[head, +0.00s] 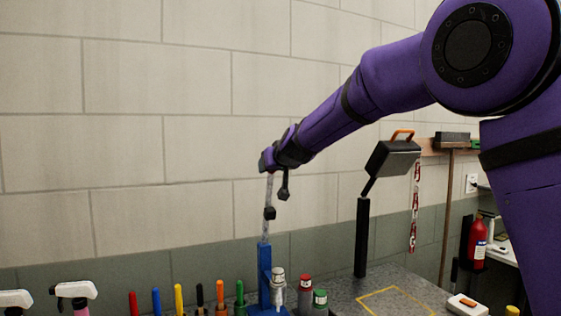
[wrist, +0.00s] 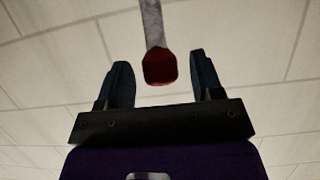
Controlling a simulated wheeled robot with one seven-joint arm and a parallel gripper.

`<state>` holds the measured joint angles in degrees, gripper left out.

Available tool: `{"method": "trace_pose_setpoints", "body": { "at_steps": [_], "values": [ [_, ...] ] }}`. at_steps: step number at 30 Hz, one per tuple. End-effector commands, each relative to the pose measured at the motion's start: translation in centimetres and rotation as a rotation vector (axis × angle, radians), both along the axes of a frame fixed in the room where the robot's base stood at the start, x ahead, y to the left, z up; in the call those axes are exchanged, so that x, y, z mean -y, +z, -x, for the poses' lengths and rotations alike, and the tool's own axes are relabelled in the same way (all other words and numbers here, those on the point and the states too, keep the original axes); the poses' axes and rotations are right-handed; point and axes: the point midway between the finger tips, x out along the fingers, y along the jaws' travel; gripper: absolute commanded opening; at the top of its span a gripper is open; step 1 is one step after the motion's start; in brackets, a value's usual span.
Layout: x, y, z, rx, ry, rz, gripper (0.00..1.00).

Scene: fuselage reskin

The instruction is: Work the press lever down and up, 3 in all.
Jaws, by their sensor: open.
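A blue press (head: 264,263) stands upright on the bench in the head view. Its pale grey lever (head: 267,226) points steeply up from the press, and a dark block sits partway along it. In the wrist view the lever (wrist: 153,22) comes in from the top and ends in a red knob (wrist: 160,68). My gripper (wrist: 161,62) is open, with one finger on each side of the knob and a visible gap to both. In the head view my gripper (head: 267,163) is at the lever's upper end and hides the knob.
Several coloured markers (head: 179,298) stand left of the press, with spray bottles (head: 74,291) farther left. Small bottles (head: 305,292) stand close on its right. A black post with a lamp-like head (head: 392,158) rises farther right. The wall is behind.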

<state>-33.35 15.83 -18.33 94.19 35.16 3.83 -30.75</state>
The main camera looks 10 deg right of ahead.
Motion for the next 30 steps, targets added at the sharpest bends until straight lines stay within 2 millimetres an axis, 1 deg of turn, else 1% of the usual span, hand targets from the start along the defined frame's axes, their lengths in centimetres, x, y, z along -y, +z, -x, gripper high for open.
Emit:
{"method": "trace_pose_setpoints", "body": {
  "at_steps": [1, 6, 15, 24, 30],
  "values": [
    [0.2, 0.4, 0.9, 0.0, 0.001, -0.002, 0.6],
    [0.8, 1.4, 3.2, 0.001, 0.003, -0.001, 0.6],
    [1.5, 2.3, 5.6, -0.002, 0.002, -0.002, 0.6],
    [1.8, 3.0, 7.0, 0.0, 0.004, 0.001, 0.6],
    [2.1, 3.2, 7.6, 0.0, 0.002, -0.001, 0.6]
  ]
}}
